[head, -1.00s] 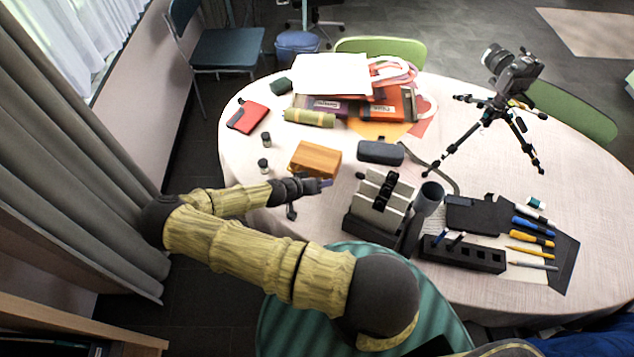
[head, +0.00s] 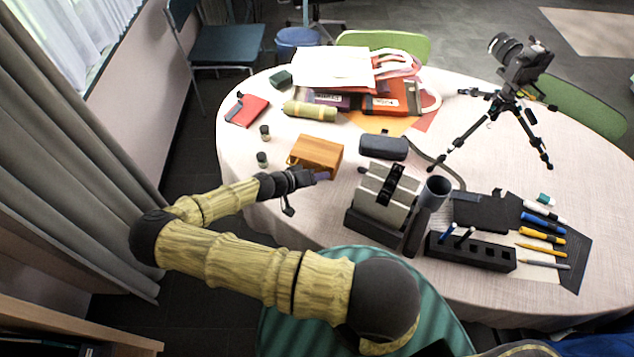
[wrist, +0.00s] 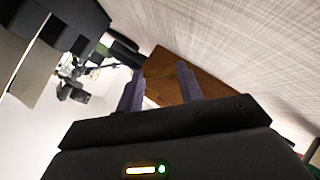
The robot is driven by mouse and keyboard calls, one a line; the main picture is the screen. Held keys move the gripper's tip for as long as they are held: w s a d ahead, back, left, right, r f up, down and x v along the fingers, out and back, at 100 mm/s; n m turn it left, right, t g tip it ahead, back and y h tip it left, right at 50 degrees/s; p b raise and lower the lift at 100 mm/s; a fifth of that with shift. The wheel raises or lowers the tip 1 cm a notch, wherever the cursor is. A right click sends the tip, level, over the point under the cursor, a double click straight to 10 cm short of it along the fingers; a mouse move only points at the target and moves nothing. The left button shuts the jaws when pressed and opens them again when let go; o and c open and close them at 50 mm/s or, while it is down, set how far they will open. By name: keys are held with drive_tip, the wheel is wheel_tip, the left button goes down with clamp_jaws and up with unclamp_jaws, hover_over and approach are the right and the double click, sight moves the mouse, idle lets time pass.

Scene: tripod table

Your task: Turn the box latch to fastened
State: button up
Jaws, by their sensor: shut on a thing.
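The wooden box (head: 318,151) stands near the left front edge of the table, and its brown side fills the middle of the wrist view (wrist: 165,92). My gripper (head: 323,175) is at the front of the box, and its two fingers also show in the wrist view (wrist: 160,78). A yellowish strip, which looks like the box latch (wrist: 160,72), lies between the fingertips, and the fingers are shut on it. The latch's exact angle is hard to tell; in the head view my gripper hides part of the box front.
Two small dark jars (head: 263,158) stand left of the box. A dark case (head: 383,147) lies to its right, and a grey stand (head: 383,196) is at the right front. A green rolled item (head: 310,111) lies behind.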

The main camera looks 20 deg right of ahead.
drive_tip(key=b, duration=0.1)
drive_tip(key=n+h+b, duration=0.1)
drive_tip(key=b, duration=0.1)
drive_tip(key=shift+w+a+f+g+h, duration=0.1)
drive_tip(key=shift+w+f+g+h, duration=0.05)
drive_tip(key=shift+f+g+h, duration=0.2)
drive_tip(key=shift+r+n+h+b, duration=0.15)
drive_tip(key=shift+n+h+b, duration=0.15)
drive_tip(key=shift+b, duration=0.35)
drive_tip(key=shift+g, duration=0.25)
drive_tip(key=shift+r, duration=0.1)
drive_tip(key=o, duration=1)
